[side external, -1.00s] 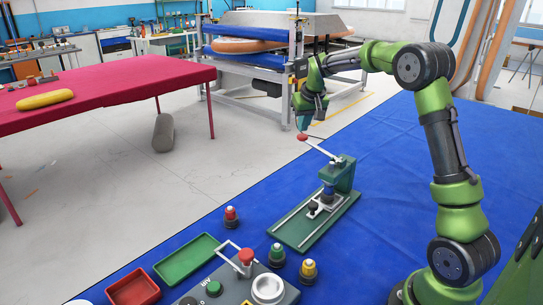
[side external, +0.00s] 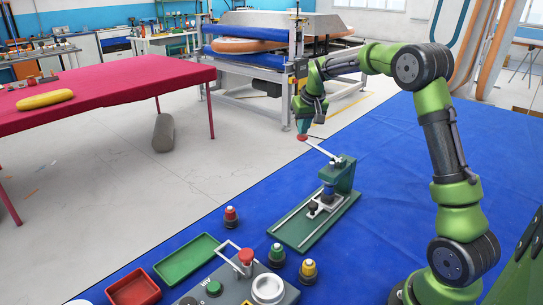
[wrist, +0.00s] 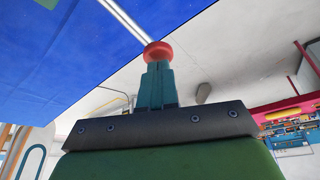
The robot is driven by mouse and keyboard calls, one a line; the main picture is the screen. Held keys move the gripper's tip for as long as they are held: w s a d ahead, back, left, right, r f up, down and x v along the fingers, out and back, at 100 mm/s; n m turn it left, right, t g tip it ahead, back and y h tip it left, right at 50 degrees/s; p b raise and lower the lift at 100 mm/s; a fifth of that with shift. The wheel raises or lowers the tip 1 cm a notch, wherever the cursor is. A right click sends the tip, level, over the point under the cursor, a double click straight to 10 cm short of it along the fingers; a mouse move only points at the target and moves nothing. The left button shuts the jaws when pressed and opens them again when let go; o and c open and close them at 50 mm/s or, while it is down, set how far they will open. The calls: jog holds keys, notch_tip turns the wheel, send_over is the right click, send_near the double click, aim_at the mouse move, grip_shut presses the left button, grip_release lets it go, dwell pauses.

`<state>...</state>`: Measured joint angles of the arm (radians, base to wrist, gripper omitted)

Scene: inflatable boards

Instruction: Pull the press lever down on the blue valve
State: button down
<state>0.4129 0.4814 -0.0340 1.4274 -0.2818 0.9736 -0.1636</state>
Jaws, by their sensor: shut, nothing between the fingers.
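The green press (side external: 346,174) stands on its green base plate (side external: 290,229) on the blue table cover. Its silver lever (side external: 319,149) slants up to the left and ends in a red knob (side external: 302,138). A small blue valve (side external: 329,188) sits under the press head. My gripper (side external: 303,130) is shut and empty, directly above the red knob. In the wrist view the shut fingertips (wrist: 158,66) meet the edge of the red knob (wrist: 158,52), with the silver lever (wrist: 122,18) running beyond it. I cannot tell for sure whether they touch.
A green tray (side external: 187,259), a red tray (side external: 133,289) and a grey control box (side external: 240,288) lie at the front. Red (side external: 231,217), green (side external: 277,255) and yellow (side external: 308,269) valves stand near the press. The blue cover behind the press is clear.

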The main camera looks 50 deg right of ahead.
aim_at(304, 137)
jog(key=shift+s+f, duration=0.1)
jog(key=shift+f, duration=2.2)
jog(key=shift+r, duration=4.8)
jog(key=shift+a+f, duration=0.1)
jog(key=shift+f, duration=0.25)
jog(key=s+a+r+n+t+y, duration=0.1)
jog(key=s+a+n+t+y, duration=0.1)
jog(key=s+a, duration=2.3)
jog(key=shift+s+a+r+t+y, duration=0.3)
jog(key=shift+a+t+y, duration=0.3)
jog(key=shift+a+y, duration=0.45)
